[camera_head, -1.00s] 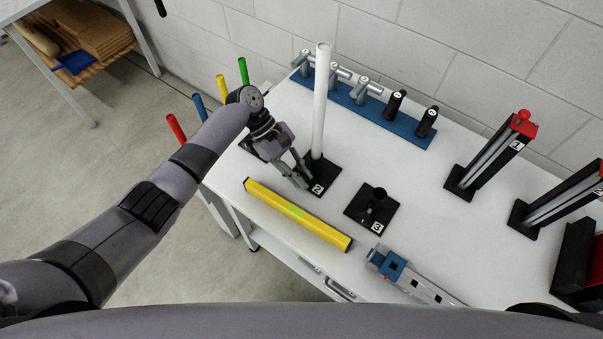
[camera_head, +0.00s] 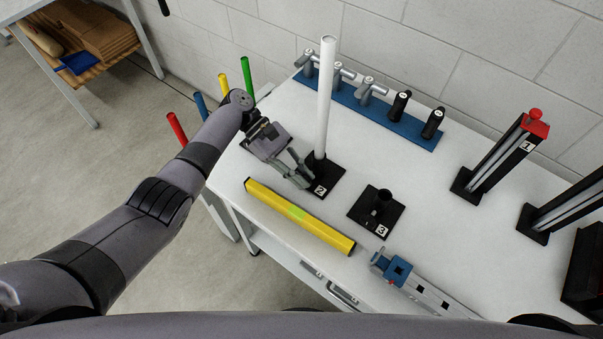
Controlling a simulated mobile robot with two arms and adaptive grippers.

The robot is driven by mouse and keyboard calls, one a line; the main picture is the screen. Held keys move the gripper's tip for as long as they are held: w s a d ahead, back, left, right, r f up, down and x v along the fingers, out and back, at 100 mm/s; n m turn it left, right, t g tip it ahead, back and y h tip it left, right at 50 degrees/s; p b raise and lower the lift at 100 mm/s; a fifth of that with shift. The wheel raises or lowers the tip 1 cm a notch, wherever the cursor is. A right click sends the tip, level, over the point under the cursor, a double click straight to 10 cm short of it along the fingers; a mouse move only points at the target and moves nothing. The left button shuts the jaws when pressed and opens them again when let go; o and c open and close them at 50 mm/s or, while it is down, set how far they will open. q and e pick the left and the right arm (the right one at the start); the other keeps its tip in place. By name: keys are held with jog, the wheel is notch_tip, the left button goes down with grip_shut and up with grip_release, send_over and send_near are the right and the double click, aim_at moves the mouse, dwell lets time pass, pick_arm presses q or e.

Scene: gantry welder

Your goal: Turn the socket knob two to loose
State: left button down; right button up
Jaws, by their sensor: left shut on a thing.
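Socket two (camera_head: 333,174) is a black square base with a "2" label on its front corner. A tall white tube (camera_head: 324,98) stands upright in it. My left gripper (camera_head: 308,180) is at the front left side of this socket, low beside the tube, with its fingers shut on the socket knob. The fingers hide the knob, so its turn angle cannot be told. My right gripper is not in view.
Socket three (camera_head: 388,215), empty, stands to the right. A yellow spirit level (camera_head: 298,216) lies in front along the table edge. A blue rack (camera_head: 385,118) with several handles is behind. A blue and grey clamp tool (camera_head: 410,282) lies front right. Table is clear at centre right.

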pick_arm(q)
jog(key=c, duration=1.6)
grip_release()
jog(key=shift+o, duration=0.2)
jog(key=v, duration=1.2)
